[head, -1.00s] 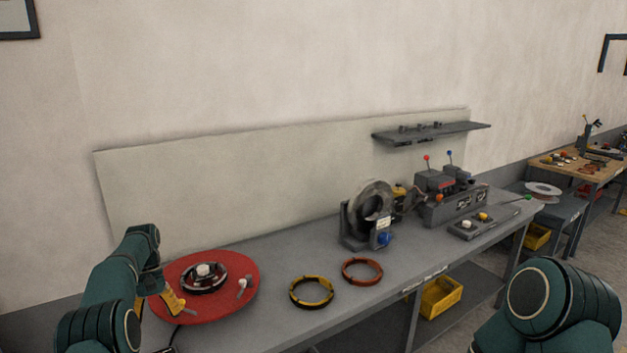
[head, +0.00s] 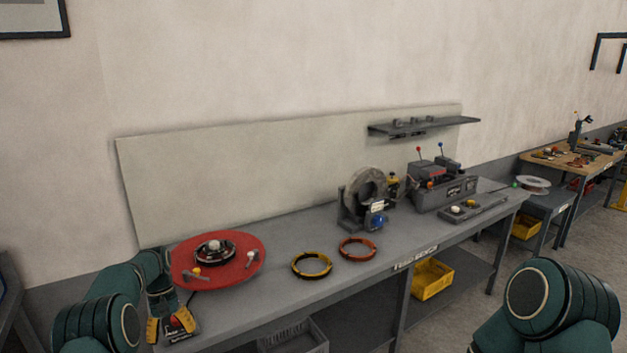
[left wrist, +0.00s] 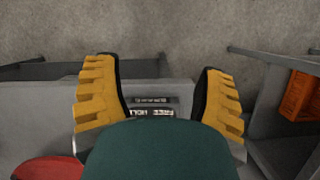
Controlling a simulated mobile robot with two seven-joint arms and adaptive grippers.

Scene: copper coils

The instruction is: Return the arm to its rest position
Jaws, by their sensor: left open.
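My left arm (head: 108,309) comes in from the lower left in the head view. My left gripper (head: 171,325), with yellow fingers, points down by the bench's near left end, in front of the red round plate (head: 238,272). In the left wrist view, the left gripper (left wrist: 160,100) has its two fingers wide apart with nothing between them. Part of the red plate (left wrist: 47,168) shows at the lower left there. My right arm (head: 548,300) shows only as a dark green link at the lower right; its gripper is out of frame.
The grey bench (head: 290,240) holds a yellow-black ring (head: 312,276), an orange ring (head: 340,248), a grey wheel device (head: 366,185) and a lever machine (head: 443,190). A yellow bin (head: 432,283) and a grey crate (head: 295,338) sit below. Air above the bench is free.

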